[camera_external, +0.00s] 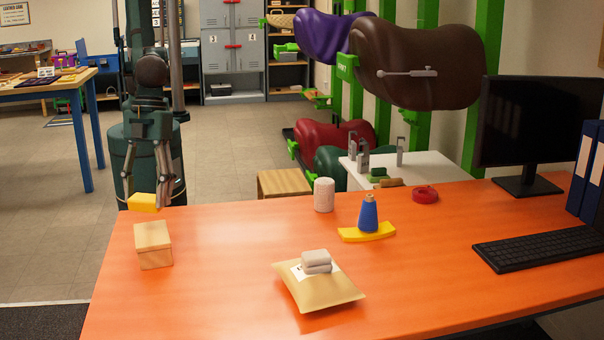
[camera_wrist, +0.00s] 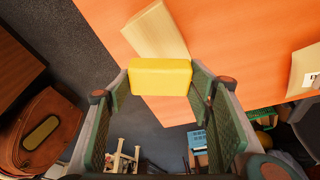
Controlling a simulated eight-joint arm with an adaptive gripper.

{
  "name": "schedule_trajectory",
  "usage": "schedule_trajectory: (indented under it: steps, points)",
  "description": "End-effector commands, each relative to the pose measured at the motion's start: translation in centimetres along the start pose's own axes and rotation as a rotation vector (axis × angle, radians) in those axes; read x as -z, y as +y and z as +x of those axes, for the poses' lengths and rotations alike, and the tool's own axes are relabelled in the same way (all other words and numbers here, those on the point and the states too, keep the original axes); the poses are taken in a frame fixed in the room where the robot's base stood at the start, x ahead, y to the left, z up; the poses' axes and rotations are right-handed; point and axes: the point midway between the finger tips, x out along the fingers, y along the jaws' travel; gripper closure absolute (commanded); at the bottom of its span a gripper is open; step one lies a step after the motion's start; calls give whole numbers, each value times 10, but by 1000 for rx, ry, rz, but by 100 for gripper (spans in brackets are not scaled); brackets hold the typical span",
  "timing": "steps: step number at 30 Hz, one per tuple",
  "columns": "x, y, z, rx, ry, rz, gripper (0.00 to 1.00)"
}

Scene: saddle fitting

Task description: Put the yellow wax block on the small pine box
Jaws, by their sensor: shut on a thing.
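The yellow wax block (camera_external: 143,202) is in my gripper (camera_external: 162,198), raised at the far left edge of the orange table. In the wrist view the wax block (camera_wrist: 160,77) sits between the two green finger pads of my gripper (camera_wrist: 160,90). The small pine box (camera_external: 153,245) stands on the table's left end, below and nearer the external camera than the block. In the wrist view the pine box (camera_wrist: 156,36) lies just beyond the block, which hides part of it. The block and the box appear apart.
A padded envelope (camera_external: 318,293) with a grey item on it lies at the table's front. A white cylinder (camera_external: 324,195), a blue bottle (camera_external: 368,214) on a yellow curved piece (camera_external: 352,235) and a red ring (camera_external: 424,194) stand farther right. The table around the box is clear.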

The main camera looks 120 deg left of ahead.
Motion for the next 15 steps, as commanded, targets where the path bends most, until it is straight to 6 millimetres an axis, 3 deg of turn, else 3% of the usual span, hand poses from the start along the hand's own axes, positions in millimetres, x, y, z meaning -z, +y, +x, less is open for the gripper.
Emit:
schedule_trajectory:
  steps: [6,15]
  points:
    - [-7,0,22,0,0,0,62]
    - [-8,0,24,0,0,0,62]
